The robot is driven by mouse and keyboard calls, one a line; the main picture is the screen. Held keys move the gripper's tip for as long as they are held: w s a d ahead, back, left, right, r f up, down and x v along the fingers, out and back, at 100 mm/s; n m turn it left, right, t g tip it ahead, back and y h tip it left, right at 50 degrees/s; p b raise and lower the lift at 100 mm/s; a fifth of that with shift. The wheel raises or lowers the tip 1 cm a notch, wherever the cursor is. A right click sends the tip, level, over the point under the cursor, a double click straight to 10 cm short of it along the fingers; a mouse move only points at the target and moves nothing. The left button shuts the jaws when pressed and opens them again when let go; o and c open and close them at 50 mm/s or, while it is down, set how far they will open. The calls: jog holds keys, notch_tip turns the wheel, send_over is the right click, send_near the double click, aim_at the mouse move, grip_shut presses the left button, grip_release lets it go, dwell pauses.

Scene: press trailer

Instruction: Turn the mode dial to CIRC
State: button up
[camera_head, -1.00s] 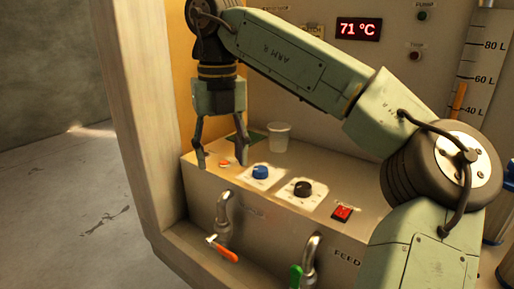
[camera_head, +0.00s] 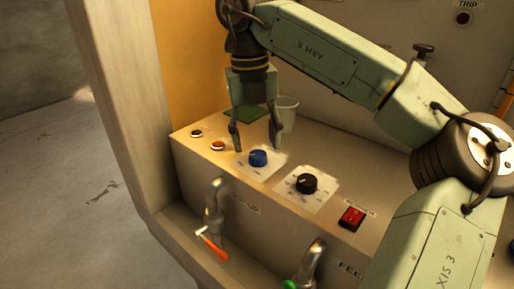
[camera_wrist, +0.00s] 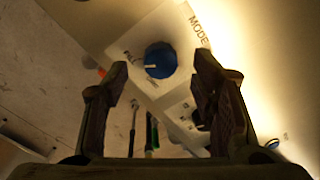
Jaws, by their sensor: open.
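The mode dial is a blue round knob (camera_head: 258,158) on a white label plate on top of the bench. In the wrist view the blue knob (camera_wrist: 160,60) lies between and beyond my fingers, with MODE printed to its right. Its white pointer mark points left, toward small lettering that looks like FILL. I cannot read a CIRC mark. My gripper (camera_head: 256,146) is open and empty, pointing down with one finger on each side of the knob in the picture. In the wrist view my gripper (camera_wrist: 164,72) also shows spread fingers; contact with the knob is not visible.
A black knob (camera_head: 307,183) on its own plate and a red rocker switch (camera_head: 351,218) are to the right. A red button (camera_head: 217,146) is to the left. A white cup (camera_head: 287,112) stands close behind my fingers. An orange-handled tap (camera_head: 211,243) is in front, below.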

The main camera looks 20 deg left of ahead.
aim_at(257, 153)
jog(key=shift+d+f, duration=0.1)
jog(key=shift+f, duration=1.45)
jog(key=shift+w, duration=0.1)
jog(key=c, duration=1.1)
jog(key=shift+c, duration=0.2)
